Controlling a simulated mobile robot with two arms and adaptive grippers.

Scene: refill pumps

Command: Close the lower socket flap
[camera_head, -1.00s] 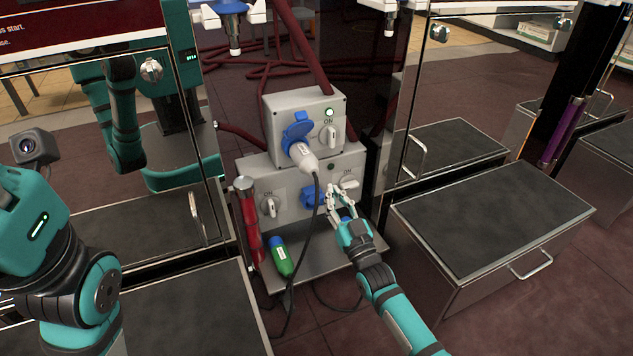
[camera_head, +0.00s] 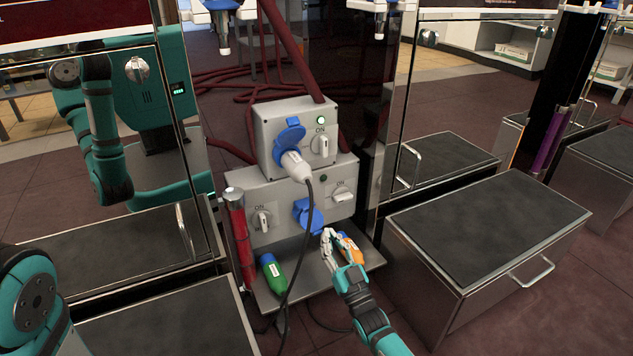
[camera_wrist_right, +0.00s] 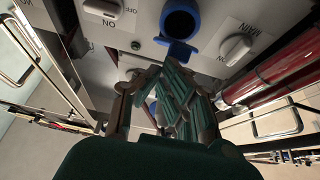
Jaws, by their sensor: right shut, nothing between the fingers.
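The lower socket's blue flap (camera_head: 308,214) is on the front of the lower grey box, between two white rotary switches. In the right wrist view, which is upside down, the socket (camera_wrist_right: 181,22) shows an uncovered dark opening. Its blue flap (camera_wrist_right: 178,50) stands open from the ring. My right gripper (camera_head: 328,236) is shut and empty, just below and right of the flap, in front of the box. It also shows in the right wrist view (camera_wrist_right: 175,75), fingers together; I cannot tell whether they touch the flap. My left gripper is out of view.
A plug with a black cable sits in the upper socket (camera_head: 290,137); the cable hangs left of my gripper. A green plug (camera_head: 272,272) and an orange one (camera_head: 349,249) lie on the shelf. A red cylinder (camera_head: 240,240) stands left. Grey drawer units (camera_head: 485,230) flank the box.

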